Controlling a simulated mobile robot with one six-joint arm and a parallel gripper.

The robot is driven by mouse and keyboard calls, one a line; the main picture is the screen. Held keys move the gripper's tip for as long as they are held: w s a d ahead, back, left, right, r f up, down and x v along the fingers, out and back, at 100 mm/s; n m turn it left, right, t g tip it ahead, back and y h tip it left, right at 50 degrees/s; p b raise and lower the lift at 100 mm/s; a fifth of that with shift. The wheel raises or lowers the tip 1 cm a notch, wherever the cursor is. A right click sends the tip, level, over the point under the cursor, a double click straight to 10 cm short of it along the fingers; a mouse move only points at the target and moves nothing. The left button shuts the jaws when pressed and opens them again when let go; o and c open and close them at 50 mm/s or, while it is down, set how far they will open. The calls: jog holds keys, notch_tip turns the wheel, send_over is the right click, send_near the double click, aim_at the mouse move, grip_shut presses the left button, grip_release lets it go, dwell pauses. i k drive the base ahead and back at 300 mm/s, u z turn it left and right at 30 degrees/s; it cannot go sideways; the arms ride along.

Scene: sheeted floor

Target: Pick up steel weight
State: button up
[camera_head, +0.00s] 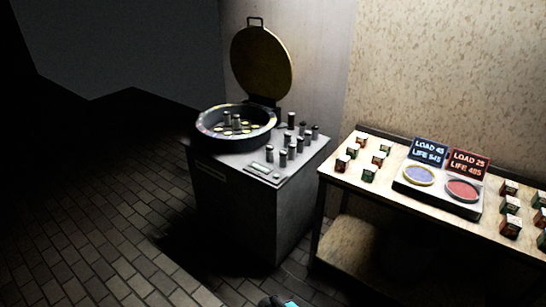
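Several small grey metal cylinders, which look like steel weights (292,151), stand upright on the right part of a metal cabinet's top (258,172). They differ in height. A few more grey cylinders (236,122) stand inside a round dark pan (205,136) on the same cabinet, among yellow discs. I cannot tell which one is the task's steel weight. My gripper's fingers do not show. Only a small dark and cyan piece shows at the bottom edge, and I cannot tell what it is.
The pan's round yellow lid (262,62) stands open behind it. At right, a wooden table (338,182) bears small boxes (369,172) and a two-dish device (437,197) with LOAD/LIFE signs (430,151). A wall stands behind. Tiled floor (90,220) is clear at left.

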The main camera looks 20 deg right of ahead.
aim_at(282, 162)
jog(key=u, duration=0.55)
jog(key=i, duration=1.2)
jog(key=z, duration=0.05)
